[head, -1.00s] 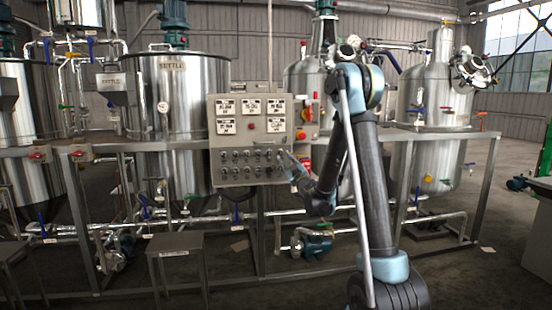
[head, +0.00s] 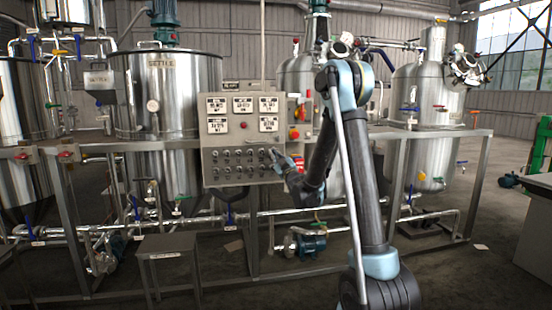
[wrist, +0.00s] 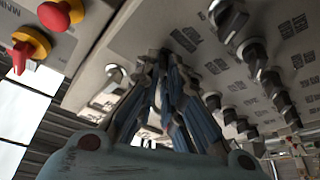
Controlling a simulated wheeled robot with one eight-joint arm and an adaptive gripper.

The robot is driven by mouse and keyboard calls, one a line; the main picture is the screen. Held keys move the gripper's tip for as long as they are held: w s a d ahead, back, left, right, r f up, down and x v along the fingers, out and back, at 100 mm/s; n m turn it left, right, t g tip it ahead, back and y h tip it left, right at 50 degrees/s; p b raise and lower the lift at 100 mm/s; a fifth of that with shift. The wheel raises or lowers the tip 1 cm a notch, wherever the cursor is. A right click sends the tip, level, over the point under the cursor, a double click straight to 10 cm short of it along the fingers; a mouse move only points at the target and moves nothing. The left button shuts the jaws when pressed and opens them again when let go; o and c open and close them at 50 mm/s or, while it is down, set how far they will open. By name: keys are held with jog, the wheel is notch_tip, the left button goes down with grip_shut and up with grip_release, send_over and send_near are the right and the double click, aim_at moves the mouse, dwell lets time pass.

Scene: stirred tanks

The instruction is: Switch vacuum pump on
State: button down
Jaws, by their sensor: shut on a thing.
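The grey control panel (head: 243,140) has two rows of small dark switches below white display plates. In the wrist view, its face (wrist: 150,40) fills the upper part, with dark rotary knobs (wrist: 250,50) at the right. My gripper (head: 274,157) is at the right end of the upper switch row. In the wrist view, my gripper (wrist: 165,65) has its fingers close together against the panel, shut on a switch knob. The fingers mostly hide that knob. The labels are too blurred to tell which one is the vacuum pump's.
Red knobs on yellow bases (wrist: 62,14) are on a box beside the panel. A settle tank (head: 165,90) stands behind the panel at left, and a steel vessel (head: 425,100) at right. A metal frame rail (head: 100,150) crosses in front. A small stand (head: 168,245) is at lower left.

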jog(key=shift+m, duration=0.4)
jog(key=m+t+h, duration=0.1)
jog(key=m+h, duration=0.1)
jog(key=m, duration=0.3)
jog(key=m+t+h, duration=0.1)
jog(key=m+h, duration=0.2)
jog(key=m, duration=0.3)
jog(key=m+h, duration=0.3)
jog(key=m, duration=0.2)
jog(key=shift+s+a+t, duration=0.15)
jog(key=shift+a+t, duration=0.15)
jog(key=shift+t, duration=0.1)
jog(key=shift+m+h, duration=0.3)
jog(key=shift+m, duration=0.2)
jog(key=c, duration=1.7)
grip_release()
